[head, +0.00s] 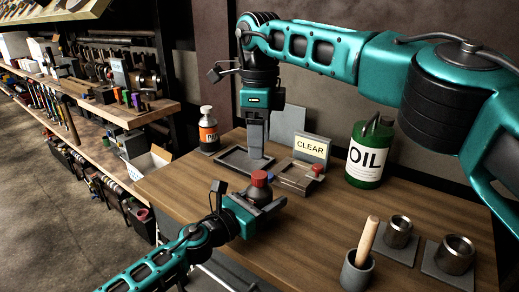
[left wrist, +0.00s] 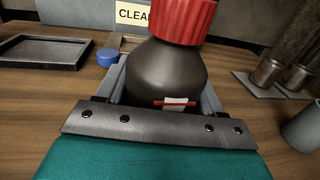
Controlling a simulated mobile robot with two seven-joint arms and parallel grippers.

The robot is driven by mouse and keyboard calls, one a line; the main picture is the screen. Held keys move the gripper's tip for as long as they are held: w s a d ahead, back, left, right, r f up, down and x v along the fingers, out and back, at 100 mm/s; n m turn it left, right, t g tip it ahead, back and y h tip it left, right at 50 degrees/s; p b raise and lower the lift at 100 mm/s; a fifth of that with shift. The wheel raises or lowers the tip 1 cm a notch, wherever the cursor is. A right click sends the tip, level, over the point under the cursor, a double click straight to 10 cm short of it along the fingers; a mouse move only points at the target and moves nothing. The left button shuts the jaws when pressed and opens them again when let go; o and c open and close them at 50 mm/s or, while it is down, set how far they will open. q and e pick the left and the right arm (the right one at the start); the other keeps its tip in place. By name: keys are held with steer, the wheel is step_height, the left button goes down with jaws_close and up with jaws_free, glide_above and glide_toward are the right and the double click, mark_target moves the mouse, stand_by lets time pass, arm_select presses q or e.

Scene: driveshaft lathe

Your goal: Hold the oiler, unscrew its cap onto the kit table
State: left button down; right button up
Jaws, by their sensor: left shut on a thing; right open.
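The oiler (left wrist: 165,75) is a dark rounded bottle with a ribbed red cap (left wrist: 190,18) on its top. In the head view its red cap (head: 259,176) shows just above my left gripper (head: 264,203). That gripper is shut around the oiler's body, which stands upright between the jaws. My right gripper (head: 257,155) is open and empty, pointing down over a dark tray (head: 232,163), behind the oiler and apart from it. The kit table (head: 310,215) is a wooden top beneath. I cannot tell whether the oiler touches it.
A CLEAR sign (head: 311,148) stands behind a small fixture (head: 290,178). A green OIL can (head: 368,155) and an orange-labelled bottle (head: 208,132) stand at the back. A cup with a wooden handle (head: 357,270) and two metal cups (head: 398,232) are at right. The front middle is clear.

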mark_target(260, 174)
steer(key=m, duration=0.3)
steer(key=shift+m, duration=0.4)
steer(key=m, duration=0.5)
steer(key=shift+m, duration=0.3)
steer(key=m, duration=0.3)
steer(key=shift+m, duration=0.3)
steer(key=m, duration=1)
steer(key=shift+m, duration=0.4)
steer(key=m, duration=0.3)
steer(key=shift+m, duration=0.4)
steer(key=m, duration=0.8)
steer(key=shift+m, duration=0.4)
steer(key=shift+f, duration=4)
